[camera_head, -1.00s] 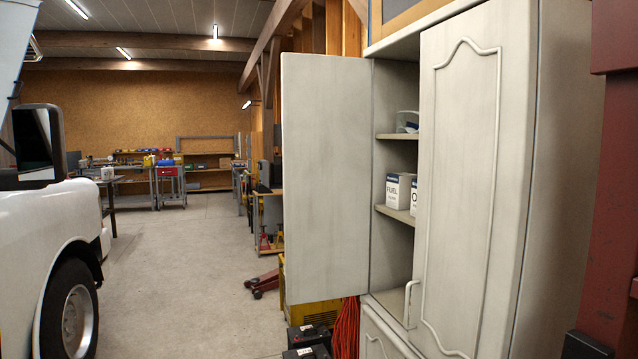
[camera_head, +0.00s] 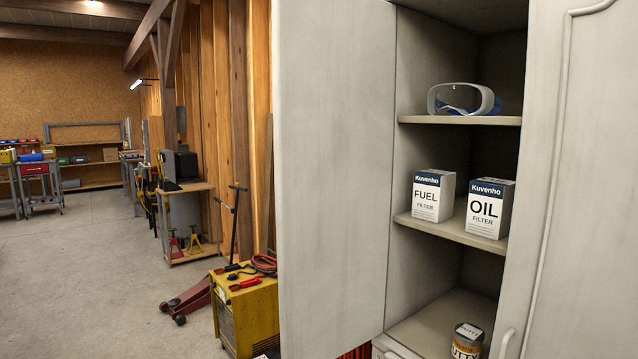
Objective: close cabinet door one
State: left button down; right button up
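The pale grey cabinet has its left door (camera_head: 335,170) swung wide open, with its plain inner face toward me. Its right door (camera_head: 588,200) covers the right part of the cabinet, with a raised moulding and a handle (camera_head: 507,344) near the bottom of the picture. Between the doors the shelves show: goggles (camera_head: 464,100) on the upper one, a fuel filter box (camera_head: 433,195) and an oil filter box (camera_head: 490,207) on the middle one, and a putty can (camera_head: 467,341) at the bottom. I cannot tell which door is door one. Neither gripper is in view.
A yellow machine (camera_head: 246,312) with cables on top stands on the floor just left of the open door. A red floor jack (camera_head: 188,298) lies beside it. A small workbench (camera_head: 186,222) stands further back. The concrete floor at left is clear.

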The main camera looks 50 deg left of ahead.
aim_at(333, 61)
jog(key=j+z, duration=0.25)
jog(key=j, duration=1.15)
jog(key=j+z, duration=0.25)
jog(key=j, duration=1.15)
jog(key=i+j, duration=0.1)
jog(key=j, duration=0.35)
jog(key=i+j+z, duration=0.1)
jog(key=j, duration=0.4)
